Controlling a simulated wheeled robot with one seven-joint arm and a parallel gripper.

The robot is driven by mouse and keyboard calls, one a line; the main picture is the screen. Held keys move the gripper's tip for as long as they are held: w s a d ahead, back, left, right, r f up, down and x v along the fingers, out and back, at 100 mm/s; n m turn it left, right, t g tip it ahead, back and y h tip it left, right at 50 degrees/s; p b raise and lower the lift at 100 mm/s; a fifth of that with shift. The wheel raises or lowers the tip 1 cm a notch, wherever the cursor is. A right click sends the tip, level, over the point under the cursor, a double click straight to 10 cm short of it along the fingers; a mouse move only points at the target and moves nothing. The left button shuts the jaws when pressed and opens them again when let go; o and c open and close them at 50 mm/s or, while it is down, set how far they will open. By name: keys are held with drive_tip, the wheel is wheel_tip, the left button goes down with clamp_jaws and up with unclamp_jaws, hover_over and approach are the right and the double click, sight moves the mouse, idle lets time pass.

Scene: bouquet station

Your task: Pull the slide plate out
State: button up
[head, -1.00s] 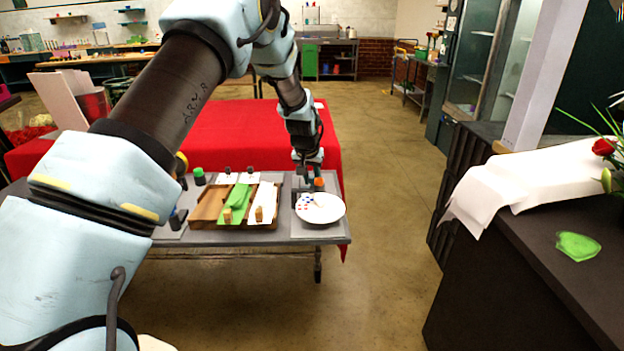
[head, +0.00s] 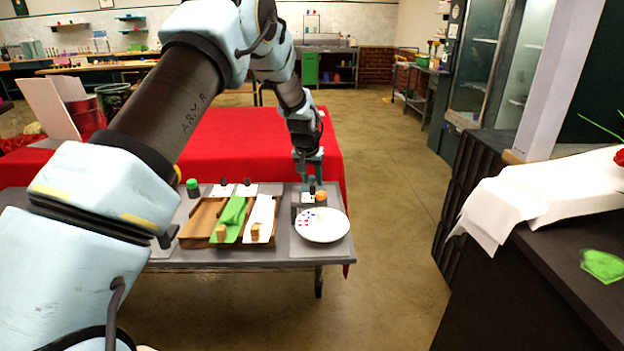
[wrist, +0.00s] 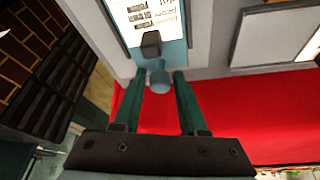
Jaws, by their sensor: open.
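My gripper (wrist: 160,77) is open, its two green fingers on either side of a blue-grey round knob. The knob (wrist: 158,80) sits between the fingertips at the edge of a blue-grey plate with a white printed label (wrist: 147,12), which seems to be the slide plate. A dark square block (wrist: 151,44) stands on it beside the knob. Whether the fingers touch the knob, I cannot tell. In the head view my gripper (head: 308,172) is at the back of the grey table; the labelled plate is too small there to tell clearly.
A round white plate with coloured dots (head: 323,225) and an orange-topped item (head: 321,197) are close to my gripper. A brown tray (head: 196,226) with green and white cloths lies to the left. A red-covered table (head: 235,135) stands behind. Floor is open to the right.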

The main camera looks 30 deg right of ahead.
drive_tip(key=shift+o, duration=1)
drive_tip(key=shift+r, duration=0.1)
drive_tip(key=b+v, duration=0.3)
drive_tip(key=v, duration=0.7)
drive_tip(key=shift+r, duration=0.25)
drive_tip(key=shift+s+a, duration=0.1)
drive_tip(key=shift+s, duration=0.05)
